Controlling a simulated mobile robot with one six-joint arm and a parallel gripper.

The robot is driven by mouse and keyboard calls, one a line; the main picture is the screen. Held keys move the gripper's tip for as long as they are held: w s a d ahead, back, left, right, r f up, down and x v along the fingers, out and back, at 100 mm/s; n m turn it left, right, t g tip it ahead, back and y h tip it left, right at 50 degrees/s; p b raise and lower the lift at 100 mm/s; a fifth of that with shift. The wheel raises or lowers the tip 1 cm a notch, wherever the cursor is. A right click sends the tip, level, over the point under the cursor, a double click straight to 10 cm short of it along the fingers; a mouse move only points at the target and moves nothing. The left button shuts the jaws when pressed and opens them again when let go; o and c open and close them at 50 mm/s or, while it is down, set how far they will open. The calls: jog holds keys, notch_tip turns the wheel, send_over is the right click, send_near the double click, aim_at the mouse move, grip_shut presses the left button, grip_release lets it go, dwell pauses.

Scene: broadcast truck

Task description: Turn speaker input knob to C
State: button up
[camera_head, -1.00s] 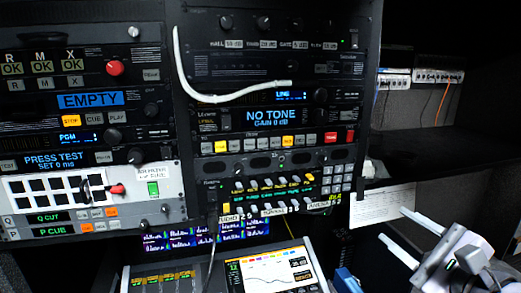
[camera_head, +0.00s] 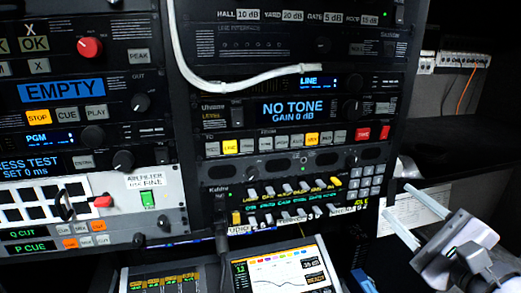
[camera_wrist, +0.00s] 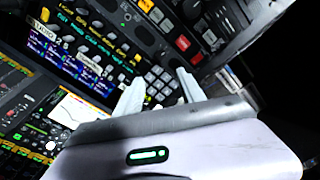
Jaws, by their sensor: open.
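Several black round knobs sit on the rack panels, but no readable label tells me which is the speaker input knob, and I see no letter C marking. One black knob (camera_head: 351,109) is right of the "NO TONE" display (camera_head: 291,110). Another knob (camera_head: 141,102) is on the left rack, and one more (camera_head: 123,160) sits below it. My gripper (camera_head: 395,200) is open and empty at the lower right, in front of the rack's right edge and apart from every knob. In the wrist view my gripper (camera_wrist: 160,76) points at the button panels.
A white cable (camera_head: 182,60) hangs across the upper right rack. A grey console with a graph screen (camera_head: 285,272) stands below. A paper sheet (camera_head: 405,222) is behind my gripper. A dark shelf (camera_head: 455,150) lies to the right.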

jog(key=w, duration=0.2)
jog(key=p, duration=0.4)
send_near(355, 163)
jog(key=w, duration=0.5)
jog(key=w+a, duration=0.1)
jog(key=w, duration=0.1)
jog(key=shift+w+r, duration=0.1)
jog(key=shift+w, duration=0.3)
jog(key=shift+w+a, duration=0.1)
jog(key=shift+w, duration=0.4)
jog(key=shift+s, duration=0.2)
grip_shut()
